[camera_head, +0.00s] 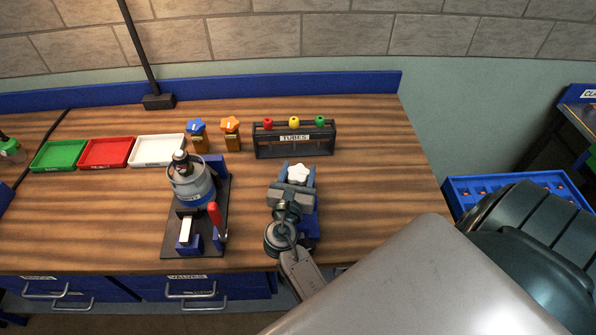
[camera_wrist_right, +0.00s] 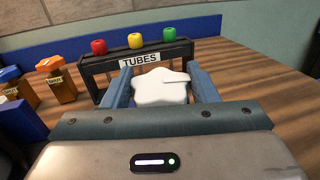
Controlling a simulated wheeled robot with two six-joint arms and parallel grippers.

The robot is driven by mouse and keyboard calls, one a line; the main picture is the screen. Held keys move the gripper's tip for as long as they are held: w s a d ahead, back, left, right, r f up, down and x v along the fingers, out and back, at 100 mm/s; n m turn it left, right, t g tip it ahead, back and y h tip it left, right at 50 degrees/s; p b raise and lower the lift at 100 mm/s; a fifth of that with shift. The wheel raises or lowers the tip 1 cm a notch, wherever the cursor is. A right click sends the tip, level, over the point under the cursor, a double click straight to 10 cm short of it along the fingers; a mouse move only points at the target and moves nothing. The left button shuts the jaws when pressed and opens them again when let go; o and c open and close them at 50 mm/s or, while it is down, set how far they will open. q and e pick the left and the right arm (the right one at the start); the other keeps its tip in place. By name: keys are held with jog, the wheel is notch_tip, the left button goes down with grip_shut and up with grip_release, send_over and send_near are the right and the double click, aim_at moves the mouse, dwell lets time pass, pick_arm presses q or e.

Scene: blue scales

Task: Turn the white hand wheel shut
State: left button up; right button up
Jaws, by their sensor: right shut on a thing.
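The white hand wheel (camera_head: 299,173) is a lobed knob at the middle of the wooden bench, in front of the tube rack. It also shows in the right wrist view (camera_wrist_right: 160,87), with one flat pointer-like lobe toward the right. My right gripper (camera_head: 298,168) has its two blue fingers on either side of the wheel and is shut on it; the fingers also show in the wrist view (camera_wrist_right: 160,78). What the wheel is mounted on is mostly hidden beneath my gripper. My left gripper is not in view.
A black rack labelled TUBES (camera_head: 294,146) with red, yellow and green caps stands just behind the wheel. A grey pot on a dark stand (camera_head: 190,185) is to the left. The bench's right side is clear.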

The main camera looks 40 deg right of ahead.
jog(key=shift+m+g+h, duration=0.3)
jog(key=shift+m+g, duration=0.1)
jog(key=shift+g, duration=0.1)
jog(key=o, duration=1)
jog(key=shift+c, duration=0.2)
